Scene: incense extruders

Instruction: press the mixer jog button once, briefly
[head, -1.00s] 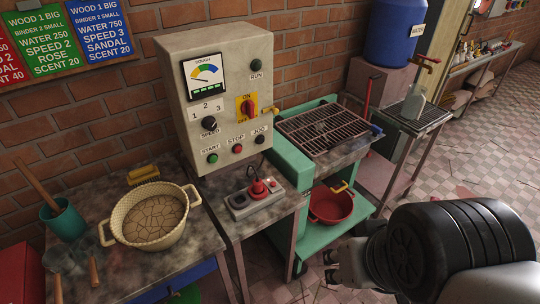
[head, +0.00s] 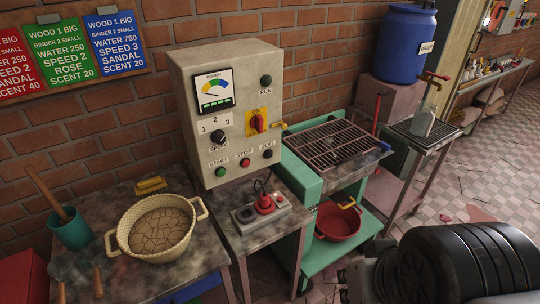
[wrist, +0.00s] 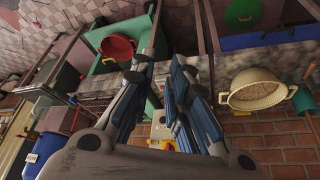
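The jog button (head: 267,154) is a small dark round button under the JOG label, at the lower right of the grey mixer control panel (head: 195,100). It stands out from the panel face with nothing touching it. My gripper (wrist: 167,72) shows in the wrist view with its two fingers apart and nothing between them. In the head view my arm is at the lower right, well away from the panel, and the fingers are mostly out of frame. In the wrist view the panel is largely hidden behind the fingers, and I cannot make out the jog button there.
The red stop button (head: 245,162) and green start button (head: 221,172) sit left of jog; the red switch (head: 258,123) is above. A red-capped pedestal control (head: 264,203) stands below. A cream pot (head: 157,228) is left, a green grill cart (head: 310,185) right.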

